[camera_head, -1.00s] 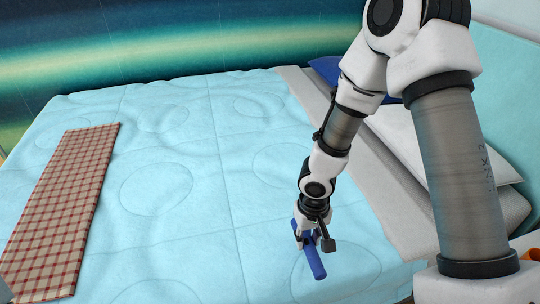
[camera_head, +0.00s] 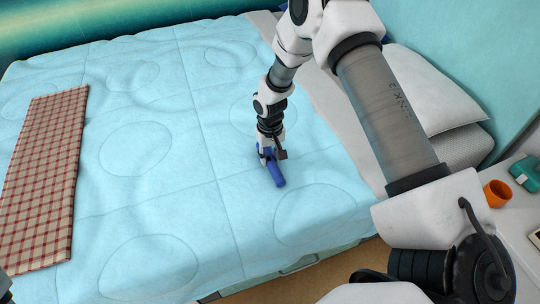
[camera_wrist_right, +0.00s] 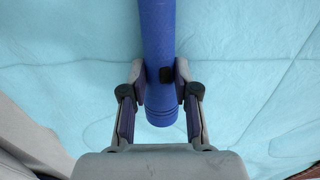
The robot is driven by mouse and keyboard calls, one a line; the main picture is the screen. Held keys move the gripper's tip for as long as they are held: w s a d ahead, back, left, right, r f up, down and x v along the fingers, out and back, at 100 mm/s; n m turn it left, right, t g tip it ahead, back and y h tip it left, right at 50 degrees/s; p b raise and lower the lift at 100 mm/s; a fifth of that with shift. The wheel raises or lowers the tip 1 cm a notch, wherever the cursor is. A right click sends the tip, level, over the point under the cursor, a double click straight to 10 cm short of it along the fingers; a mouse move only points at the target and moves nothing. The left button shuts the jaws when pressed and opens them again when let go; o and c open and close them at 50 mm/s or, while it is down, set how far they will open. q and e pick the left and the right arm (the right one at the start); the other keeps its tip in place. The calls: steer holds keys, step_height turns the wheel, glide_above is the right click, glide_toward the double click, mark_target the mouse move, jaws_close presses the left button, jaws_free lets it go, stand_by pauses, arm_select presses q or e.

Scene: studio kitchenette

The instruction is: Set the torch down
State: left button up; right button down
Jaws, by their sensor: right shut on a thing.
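The torch (camera_head: 276,174) is a blue cylinder with a dark button on its side. My right gripper (camera_head: 267,156) points down and is shut on it, over the light blue bed (camera_head: 200,190). In the right wrist view the torch (camera_wrist_right: 158,40) runs up out of the picture, with its ridged end between the two fingers of the right gripper (camera_wrist_right: 160,82). The torch is close to the bed cover; I cannot tell whether it touches it.
A red checked cloth (camera_head: 42,180) lies along the left of the bed. Pillows (camera_head: 430,95) are at the right. An orange cup (camera_head: 497,193) and a teal object (camera_head: 526,172) stand on a white surface at the far right. The middle of the bed is clear.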

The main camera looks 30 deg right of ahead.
mark_target(270, 157)
steer(key=c, duration=0.9)
jaws_free()
steer(key=shift+f, duration=0.1)
steer(key=shift+o, duration=0.2)
step_height(270, 157, up, 12)
steer(key=p, duration=0.1)
steer(key=shift+p, duration=0.3)
